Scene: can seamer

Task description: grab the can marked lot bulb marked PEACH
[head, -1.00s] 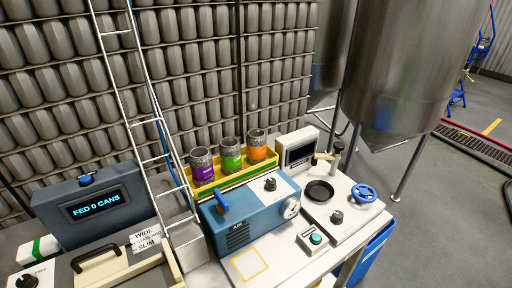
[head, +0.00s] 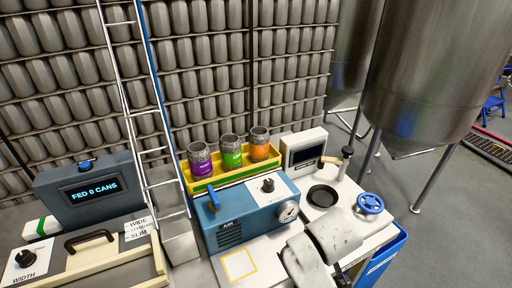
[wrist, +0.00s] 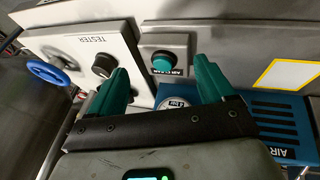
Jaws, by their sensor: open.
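Three open-topped cans stand upright in a yellow tray (head: 212,184) behind the blue air unit. The left can (head: 201,168) has a purple label, the middle can (head: 231,157) a green one, and the right can (head: 259,151) an orange one. The lettering is too small to read, so I cannot confirm which is PEACH. In the wrist view my gripper (wrist: 161,72) has its teal fingers apart with nothing between them. It is over the tester bench, in front of the cans and apart from them. No can shows in the wrist view.
A blue air unit (head: 247,211) with a gauge stands between the bench front and the tray. A white display box (head: 303,151), black round plate (head: 322,196) and blue handwheel (head: 370,203) are to the right. A ladder (head: 150,130) stands left of the tray.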

